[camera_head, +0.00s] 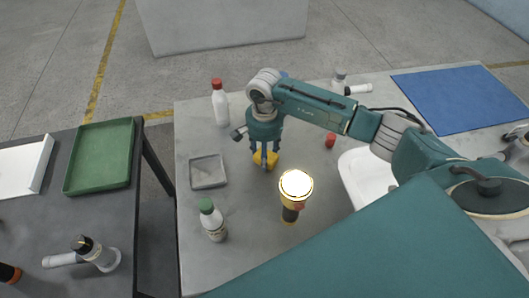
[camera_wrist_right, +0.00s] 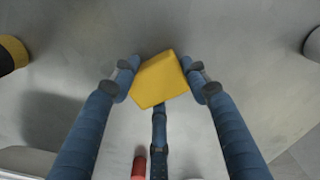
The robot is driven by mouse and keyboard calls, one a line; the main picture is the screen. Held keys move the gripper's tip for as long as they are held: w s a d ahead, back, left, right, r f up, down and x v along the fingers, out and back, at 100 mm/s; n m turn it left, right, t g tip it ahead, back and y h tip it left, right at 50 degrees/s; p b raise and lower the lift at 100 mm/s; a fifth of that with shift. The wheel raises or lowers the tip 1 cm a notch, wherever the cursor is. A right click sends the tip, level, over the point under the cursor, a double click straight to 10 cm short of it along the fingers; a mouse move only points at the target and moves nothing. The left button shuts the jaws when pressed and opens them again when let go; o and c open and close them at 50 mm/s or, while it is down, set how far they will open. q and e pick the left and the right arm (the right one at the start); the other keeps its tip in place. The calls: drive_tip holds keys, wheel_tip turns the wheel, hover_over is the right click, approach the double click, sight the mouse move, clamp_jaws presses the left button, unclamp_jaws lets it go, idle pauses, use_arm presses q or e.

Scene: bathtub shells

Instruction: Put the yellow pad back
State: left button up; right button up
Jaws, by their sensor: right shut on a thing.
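The yellow pad (camera_head: 271,158) is between the blue fingers of my right gripper (camera_head: 265,160), over the grey table (camera_head: 248,232). In the right wrist view the pad (camera_wrist_right: 160,80) is tilted, with the fingertips of my right gripper (camera_wrist_right: 160,82) touching its sides. A shadow on the table lies apart from the pad, so it looks raised; the exact height is unclear. A small shallow grey tray (camera_head: 208,184) lies empty just left of the gripper. My left gripper is not in view.
A lit yellow and black flashlight (camera_head: 291,212) stands in front of the gripper. A red-capped bottle (camera_head: 221,107) and a green-capped bottle (camera_head: 213,224) stand left. A white shell (camera_head: 365,180) and blue mat (camera_head: 460,97) lie right. A green tray (camera_head: 100,156) is on the dark table.

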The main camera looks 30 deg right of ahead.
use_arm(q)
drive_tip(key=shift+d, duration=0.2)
use_arm(e)
drive_tip(key=shift+f, duration=0.15)
drive_tip(key=shift+f, duration=0.1)
drive_tip(key=o, duration=1)
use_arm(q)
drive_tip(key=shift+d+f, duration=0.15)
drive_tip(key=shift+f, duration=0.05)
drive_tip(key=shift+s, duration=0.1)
